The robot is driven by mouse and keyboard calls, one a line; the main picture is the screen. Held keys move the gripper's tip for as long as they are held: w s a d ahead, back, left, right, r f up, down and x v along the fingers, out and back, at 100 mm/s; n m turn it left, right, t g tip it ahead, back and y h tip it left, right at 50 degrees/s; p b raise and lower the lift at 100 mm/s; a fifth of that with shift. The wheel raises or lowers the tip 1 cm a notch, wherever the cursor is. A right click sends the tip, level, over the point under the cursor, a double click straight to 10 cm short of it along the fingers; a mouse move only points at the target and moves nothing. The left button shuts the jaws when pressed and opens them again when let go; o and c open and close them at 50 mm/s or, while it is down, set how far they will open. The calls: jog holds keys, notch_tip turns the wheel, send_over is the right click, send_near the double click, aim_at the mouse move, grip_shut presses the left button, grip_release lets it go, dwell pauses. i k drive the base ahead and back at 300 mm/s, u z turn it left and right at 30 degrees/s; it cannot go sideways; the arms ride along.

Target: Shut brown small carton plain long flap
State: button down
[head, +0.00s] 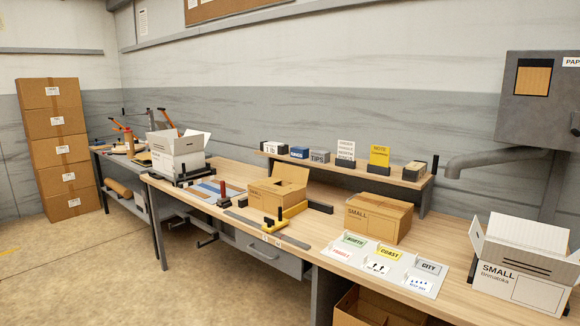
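A brown carton (270,199) stands on the bench near the middle, against a yellow and black fixture (287,214). One long flap (290,174) stands raised at its back, and its top is at least partly open. The print on its front is too small to read. A second brown carton (378,218), marked SMALL, stands to its right, and its top looks shut. My gripper is not in view.
Sign cards (390,255) lie right of centre, and an open white SMALL carton (519,280) stands at the far right. An open white carton (180,158) stands at the bench's left end. A raised shelf (345,172) runs behind. Floor in front at left is clear.

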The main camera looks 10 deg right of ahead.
aim_at(299, 175)
jog(key=u, duration=0.05)
jog(key=i, duration=1)
jog(key=z, duration=0.05)
